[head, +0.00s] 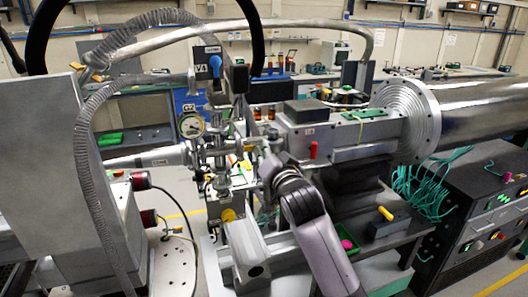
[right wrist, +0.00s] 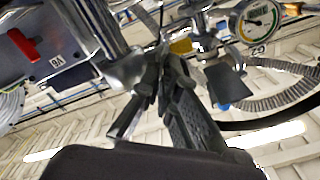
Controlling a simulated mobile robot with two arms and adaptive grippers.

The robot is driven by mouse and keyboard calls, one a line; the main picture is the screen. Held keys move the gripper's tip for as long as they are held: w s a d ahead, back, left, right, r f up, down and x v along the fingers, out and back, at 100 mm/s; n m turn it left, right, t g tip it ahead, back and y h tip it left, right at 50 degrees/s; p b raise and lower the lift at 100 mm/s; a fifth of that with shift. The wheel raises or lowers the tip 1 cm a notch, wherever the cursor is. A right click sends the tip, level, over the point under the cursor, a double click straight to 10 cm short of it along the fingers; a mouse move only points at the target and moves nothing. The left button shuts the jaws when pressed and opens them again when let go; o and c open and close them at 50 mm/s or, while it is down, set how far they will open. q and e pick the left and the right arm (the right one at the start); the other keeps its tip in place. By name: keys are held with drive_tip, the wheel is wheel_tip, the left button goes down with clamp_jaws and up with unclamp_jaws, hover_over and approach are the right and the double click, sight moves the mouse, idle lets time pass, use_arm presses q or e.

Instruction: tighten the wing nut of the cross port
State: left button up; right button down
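The cross port (head: 220,160) is a metal vacuum fitting in the middle of the head view, below a pressure gauge (head: 191,125). My right gripper (head: 264,168) is at its right side, its arm coming up from the bottom. In the right wrist view the dark fingers of this gripper (right wrist: 168,68) are close together, right beside a shiny metal fitting (right wrist: 128,72). The wing nut cannot be made out; the fingers may cover it. Whether they hold anything is not clear. My left gripper is not in view.
A thick grey hose (head: 88,165) arches at the left. A box with a red lever (head: 313,150) and a large flanged cylinder (head: 430,120) stand to the right. Below right is a shelf with a yellow-handled tool (head: 386,213). The gauge (right wrist: 257,22) also shows in the right wrist view.

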drive_tip(key=c, duration=2.1)
unclamp_jaws()
drive_tip(key=shift+s, duration=0.1)
drive_tip(key=v, duration=1.2)
